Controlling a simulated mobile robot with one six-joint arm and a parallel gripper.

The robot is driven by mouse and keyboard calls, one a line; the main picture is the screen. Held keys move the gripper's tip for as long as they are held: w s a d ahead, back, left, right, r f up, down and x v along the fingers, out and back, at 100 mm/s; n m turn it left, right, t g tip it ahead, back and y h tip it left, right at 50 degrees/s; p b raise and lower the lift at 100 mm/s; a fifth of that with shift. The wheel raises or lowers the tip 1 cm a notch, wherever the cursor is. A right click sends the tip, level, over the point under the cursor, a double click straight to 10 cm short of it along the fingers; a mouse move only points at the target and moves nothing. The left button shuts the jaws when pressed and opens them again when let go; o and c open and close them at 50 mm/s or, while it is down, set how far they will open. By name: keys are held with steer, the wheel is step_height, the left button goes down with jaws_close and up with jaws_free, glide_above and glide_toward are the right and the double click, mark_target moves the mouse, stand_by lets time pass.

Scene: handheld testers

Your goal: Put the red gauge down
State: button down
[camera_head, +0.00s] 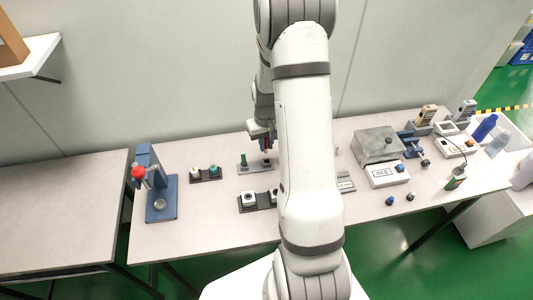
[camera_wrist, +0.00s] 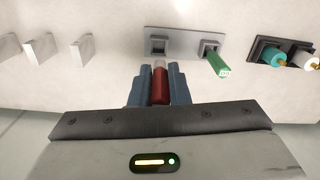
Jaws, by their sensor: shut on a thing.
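The red gauge (camera_wrist: 160,86) stands out between the blue fingers of my gripper (camera_wrist: 159,78) in the wrist view, with a pale clear tip pointing away from the palm. My gripper is shut on it. In the head view my gripper (camera_head: 264,140) is above the back of the table, partly hidden by my arm. A grey two-place holder (camera_wrist: 185,42) lies just beyond the fingertips in the wrist view. Its left socket (camera_wrist: 158,46) looks empty. A green gauge (camera_wrist: 217,64) is in its right place, and shows upright in the head view (camera_head: 243,160).
A black tray (camera_head: 206,176) with a teal and a white piece is left of the holder. A blue press with a red knob (camera_head: 138,172) stands at the left. A grey box (camera_head: 377,146) and white device (camera_head: 386,174) are right. The table's front left is clear.

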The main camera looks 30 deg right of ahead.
steer(key=shift+d+f+p, duration=0.1)
steer(key=shift+f+p, duration=0.2)
steer(key=shift+f, duration=2.75)
steer(key=shift+f, duration=0.15)
steer(key=c, duration=1.4)
jaws_free()
steer(key=shift+s, duration=0.1)
step_height(320, 180, up, 12)
steer(key=shift+r+b, duration=0.15)
steer(key=shift+b, duration=0.35)
step_height(320, 180, up, 6)
glide_above(267, 152)
steer(key=s+a, duration=0.2)
steer(key=a, duration=0.1)
steer(key=s+a+r+t, duration=0.2)
steer(key=s+a+r, duration=0.4)
steer(key=r, duration=0.1)
steer(key=shift+n+t, duration=0.5)
steer(key=shift+n, duration=0.1)
steer(key=shift+s+a+r, duration=0.75)
steer(key=shift+s+r, duration=0.05)
steer(key=shift+s, duration=1.05)
steer(key=shift+s+a+r, duration=0.75)
steer(key=shift+s+r, duration=0.05)
steer(key=shift+s, duration=1.05)
steer(key=shift+s+a+r, duration=0.75)
steer(key=shift+s+r, duration=0.05)
steer(key=shift+s, duration=1.05)
